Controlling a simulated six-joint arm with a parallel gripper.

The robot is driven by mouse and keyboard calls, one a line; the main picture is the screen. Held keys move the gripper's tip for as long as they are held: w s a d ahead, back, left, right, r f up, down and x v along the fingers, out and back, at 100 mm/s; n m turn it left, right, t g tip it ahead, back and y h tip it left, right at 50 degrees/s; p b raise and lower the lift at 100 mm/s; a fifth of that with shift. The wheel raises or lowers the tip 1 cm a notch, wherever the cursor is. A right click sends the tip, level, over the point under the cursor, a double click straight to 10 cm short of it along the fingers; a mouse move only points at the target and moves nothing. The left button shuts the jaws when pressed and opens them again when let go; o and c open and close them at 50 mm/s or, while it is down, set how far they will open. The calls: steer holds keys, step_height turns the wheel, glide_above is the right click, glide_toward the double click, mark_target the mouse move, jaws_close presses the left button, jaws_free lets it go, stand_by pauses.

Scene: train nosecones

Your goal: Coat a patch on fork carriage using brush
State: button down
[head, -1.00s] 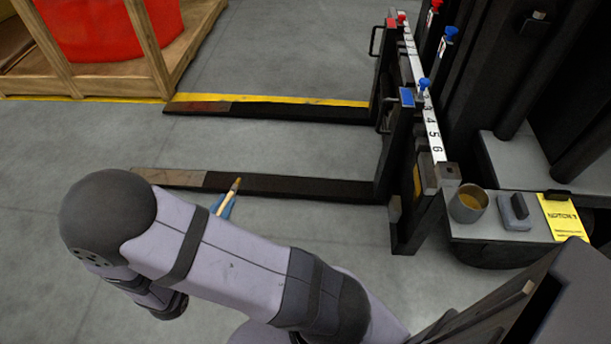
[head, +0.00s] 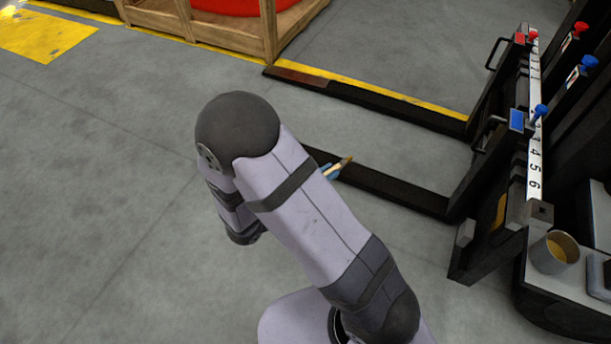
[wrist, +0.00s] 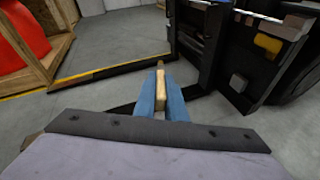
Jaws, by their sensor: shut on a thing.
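The brush (head: 342,166) has a pale wooden handle and a dark tip. In the wrist view the brush (wrist: 160,85) points forward between two blue fingers. My gripper (wrist: 161,105) is shut on its handle. In the head view my gripper (head: 328,172) is mostly hidden behind my arm. The fork carriage (head: 490,220) stands at the right, dark, with a numbered white strip (head: 534,155) along its top. A yellowish patch (head: 498,212) shows on its near end, and also in the wrist view (wrist: 268,43). The brush is apart from the carriage, over the near fork.
A metal cup (head: 552,253) with yellow-brown contents stands on the truck's ledge at the right. Two dark forks (head: 400,190) extend left near the floor. A wooden crate (head: 225,28) with a red object stands at the back. The floor at left is clear.

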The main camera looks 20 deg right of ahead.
steer(key=s+d+f+m+g+b, duration=0.25)
steer(key=s+d+g, duration=0.2)
steer(key=d, duration=0.45)
steer(key=s+d+f+m+g+b, duration=0.25)
steer(key=s+d+m+g, duration=0.2)
steer(key=d, duration=0.45)
steer(key=s+d+f+m+g+b, duration=0.25)
steer(key=s+d+g, duration=0.2)
steer(key=d, duration=0.55)
steer(key=w+n+t, duration=0.1)
steer(key=w+d+n+t, duration=0.1)
steer(key=w+d+n+t+h, duration=0.1)
steer(key=w+n, duration=0.1)
steer(key=shift+w+d+r+p, duration=0.1)
steer(key=shift+r+p, duration=0.1)
steer(key=shift+p, duration=0.1)
steer(key=shift+s+d+b, duration=0.5)
steer(key=shift+s+d, duration=1.6)
steer(key=shift+s+d, duration=0.5)
